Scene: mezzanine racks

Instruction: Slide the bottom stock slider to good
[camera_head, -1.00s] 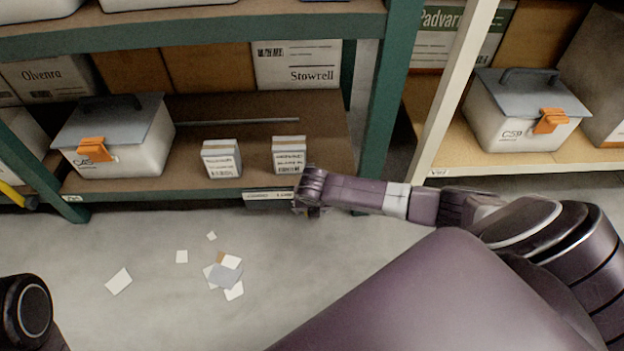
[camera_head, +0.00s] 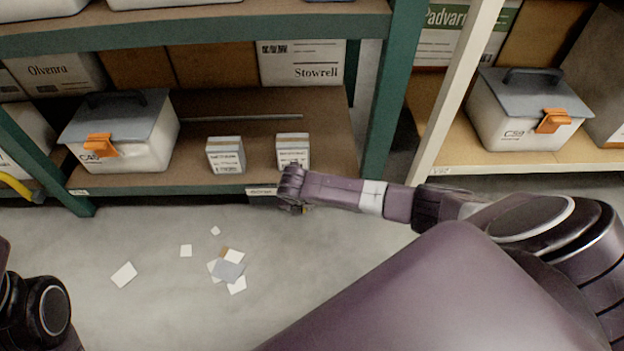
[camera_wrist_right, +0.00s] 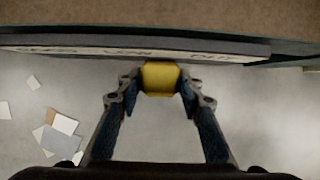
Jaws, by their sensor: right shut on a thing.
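The yellow stock slider (camera_wrist_right: 160,79) shows in the right wrist view, at the label strip (camera_wrist_right: 130,53) on the shelf's front edge. The strip carries several dark words that I cannot read surely. My right gripper (camera_wrist_right: 156,88) has its fingertips shut on the slider, one on each side. In the head view my right gripper (camera_head: 293,200) is at the front edge of the bottom shelf (camera_head: 160,186), below the right small carton, and covers part of the strip. My left arm shows at the lower left of the head view, but its gripper is not in view.
Two small cartons (camera_head: 226,155) (camera_head: 292,151) stand on the bottom shelf. A lidded bin (camera_head: 125,130) stands to their left. A green upright (camera_head: 395,95) rises to the right of my gripper. Loose paper pieces (camera_head: 228,271) lie on the open floor.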

